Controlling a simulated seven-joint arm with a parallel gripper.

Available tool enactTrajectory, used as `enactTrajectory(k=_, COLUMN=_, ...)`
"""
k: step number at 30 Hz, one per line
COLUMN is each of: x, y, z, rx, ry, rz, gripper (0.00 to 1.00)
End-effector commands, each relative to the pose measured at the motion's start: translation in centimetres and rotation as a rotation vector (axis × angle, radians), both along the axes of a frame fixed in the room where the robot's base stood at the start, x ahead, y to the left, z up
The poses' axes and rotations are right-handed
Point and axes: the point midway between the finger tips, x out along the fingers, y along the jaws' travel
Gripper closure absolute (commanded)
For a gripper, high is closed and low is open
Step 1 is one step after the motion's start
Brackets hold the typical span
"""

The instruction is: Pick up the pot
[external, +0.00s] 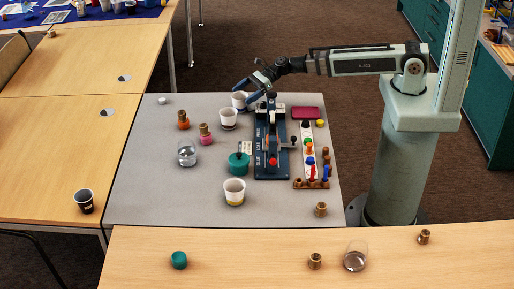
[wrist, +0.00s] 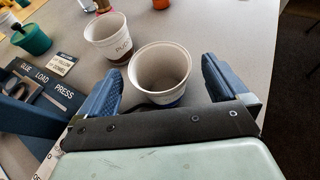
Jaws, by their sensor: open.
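My gripper (external: 247,91) is open at the far side of the grey mat. In the wrist view its two blue fingers (wrist: 160,72) sit on either side of a white cup-shaped pot (wrist: 162,92). No grip on it shows. In the external view this pot (external: 239,104) is partly hidden by the gripper. A second white pot (external: 228,120) with lettering stands beside it, also in the wrist view (wrist: 108,42). A third white pot (external: 234,194) with a yellowish band stands nearer the front. A teal pot (external: 237,167) with a dark stick in it stands left of the press.
A dark blue press (external: 270,150) stands close to the pots. Orange (external: 183,121) and pink (external: 206,136) bottles and a clear glass (external: 187,155) stand to the left. A rack of coloured pieces (external: 308,155) lies right of the press. The mat's left side is mostly clear.

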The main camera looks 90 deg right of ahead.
Motion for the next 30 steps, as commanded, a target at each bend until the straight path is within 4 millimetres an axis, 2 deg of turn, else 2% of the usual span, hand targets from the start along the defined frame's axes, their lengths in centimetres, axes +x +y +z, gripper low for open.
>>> enactTrajectory(k=11, x=3.5, y=2.1, z=-1.7, rx=0.001, ry=0.001, rz=0.001, gripper=0.0)
enactTrajectory(k=20, x=3.7, y=2.3, z=-1.8, rx=0.001, ry=0.0, rz=0.0, gripper=0.01)
enactTrajectory(k=30, x=3.7, y=2.3, z=-1.8, rx=0.0, ry=0.0, rz=0.0, gripper=0.33)
